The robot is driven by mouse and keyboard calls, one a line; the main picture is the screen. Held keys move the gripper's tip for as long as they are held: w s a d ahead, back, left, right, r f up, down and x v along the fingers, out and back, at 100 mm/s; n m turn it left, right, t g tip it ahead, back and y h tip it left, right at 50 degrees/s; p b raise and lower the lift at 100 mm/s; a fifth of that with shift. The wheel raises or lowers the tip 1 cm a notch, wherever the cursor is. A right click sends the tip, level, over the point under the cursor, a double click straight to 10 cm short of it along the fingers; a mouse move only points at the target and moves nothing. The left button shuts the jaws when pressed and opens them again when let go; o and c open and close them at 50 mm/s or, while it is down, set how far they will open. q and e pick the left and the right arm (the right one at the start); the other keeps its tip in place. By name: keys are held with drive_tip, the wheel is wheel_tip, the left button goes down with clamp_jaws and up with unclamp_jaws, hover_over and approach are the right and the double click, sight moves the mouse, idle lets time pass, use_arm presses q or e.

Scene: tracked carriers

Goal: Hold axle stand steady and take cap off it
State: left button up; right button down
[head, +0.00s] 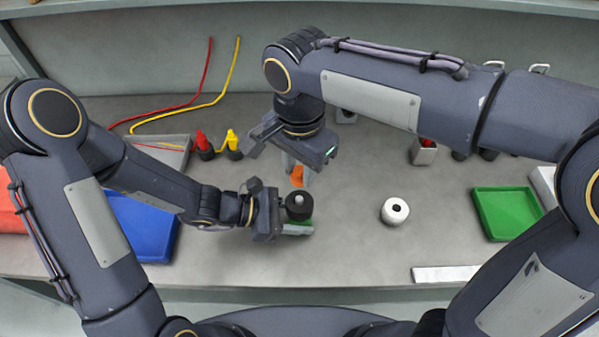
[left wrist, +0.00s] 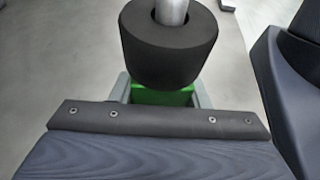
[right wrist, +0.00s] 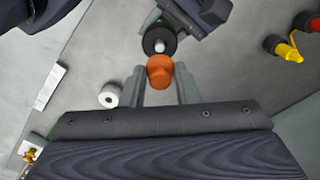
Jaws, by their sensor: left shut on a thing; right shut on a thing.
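The axle stand has a green base (left wrist: 160,98), a black round collar (head: 299,207) and a bare metal axle (left wrist: 172,10) rising from it. My left gripper (head: 297,228) is shut on the green base from the left, and the stand is upright on the table. The orange cap (head: 297,176) is between the fingers of my right gripper (head: 300,178), which is shut on it. In the right wrist view the cap (right wrist: 160,71) is apart from the axle tip (right wrist: 159,45), which shows uncovered beside it. The cap's far side is hidden.
A white ring-shaped part (head: 395,211) stands to the right on clear table. A green tray (head: 506,213) is farther right, a blue tray (head: 145,228) at left. Red (head: 203,141) and yellow (head: 233,139) pieces stand behind. A white strip (head: 445,274) lies at the front edge.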

use_arm(q)
drive_tip(key=o, duration=1.5)
drive_tip(key=shift+c, duration=0.2)
drive_tip(key=shift+a, duration=0.1)
drive_tip(key=p+v, duration=0.1)
drive_tip(key=v, duration=1)
drive_tip(key=shift+a+r, duration=0.2)
drive_tip(key=shift+a, duration=0.2)
